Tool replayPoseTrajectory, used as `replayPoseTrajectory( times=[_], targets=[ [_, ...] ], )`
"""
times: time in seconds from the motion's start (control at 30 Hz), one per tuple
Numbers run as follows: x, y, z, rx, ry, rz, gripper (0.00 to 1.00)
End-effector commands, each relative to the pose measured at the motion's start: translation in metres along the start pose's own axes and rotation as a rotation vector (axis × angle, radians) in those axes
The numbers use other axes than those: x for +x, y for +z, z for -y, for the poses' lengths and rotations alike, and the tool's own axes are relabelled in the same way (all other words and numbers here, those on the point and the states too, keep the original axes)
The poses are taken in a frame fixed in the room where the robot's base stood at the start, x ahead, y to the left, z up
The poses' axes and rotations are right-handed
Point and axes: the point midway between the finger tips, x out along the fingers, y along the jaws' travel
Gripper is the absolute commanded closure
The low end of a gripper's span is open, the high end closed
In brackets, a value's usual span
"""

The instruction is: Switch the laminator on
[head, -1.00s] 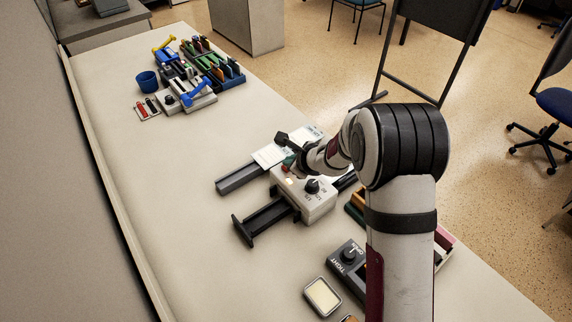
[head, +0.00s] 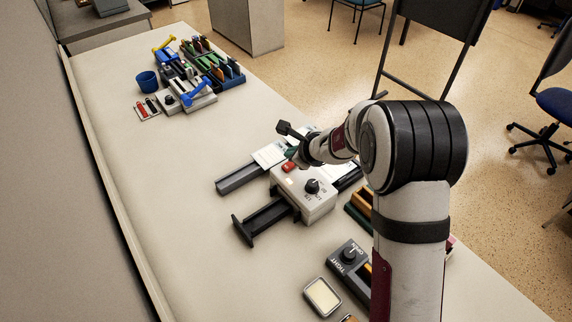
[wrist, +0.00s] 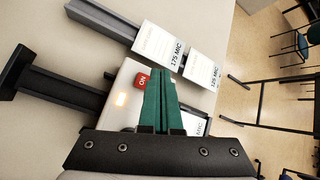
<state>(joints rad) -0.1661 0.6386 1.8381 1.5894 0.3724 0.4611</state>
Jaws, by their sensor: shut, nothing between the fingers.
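The laminator (head: 312,201) is a pale box with a black dial on top and dark rails on two sides. It also shows in the wrist view (wrist: 124,118). Its red switch (head: 288,167) is in clear sight, and in the wrist view the switch (wrist: 141,81) reads ON. A small orange patch (wrist: 121,99) glows on the casing close to the switch. My gripper (wrist: 160,72) has green fingers, shut and empty, just beside the switch in the picture. In the head view my gripper (head: 291,153) is just behind the switch; contact cannot be told.
Labelled white pouch cards, 175 MIC (wrist: 161,45) and 125 MIC (wrist: 202,68), lie by the laminator. A grey box with a black knob (head: 348,256) and a cream pad (head: 322,297) stand in front. Racks, a blue cup (head: 148,81) and tools are farther back. The table's left side is clear.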

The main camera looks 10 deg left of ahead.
Motion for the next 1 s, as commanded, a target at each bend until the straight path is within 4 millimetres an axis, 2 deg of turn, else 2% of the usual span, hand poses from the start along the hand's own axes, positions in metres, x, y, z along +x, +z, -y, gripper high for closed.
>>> replayPoseTrajectory(
  times=[0.4,0.87,0.93,0.97,1.0],
  targets=[
    [-0.026,0.018,0.019,0.001,-0.001,-0.001,1.00],
    [-0.028,0.019,0.019,-0.006,0.001,0.000,1.00],
    [-0.045,0.026,0.014,-0.076,0.021,0.017,1.00],
    [-0.059,0.030,0.008,-0.140,0.040,0.030,1.00],
    [-0.086,0.036,-0.005,-0.255,0.078,0.049,1.00]
  ],
)
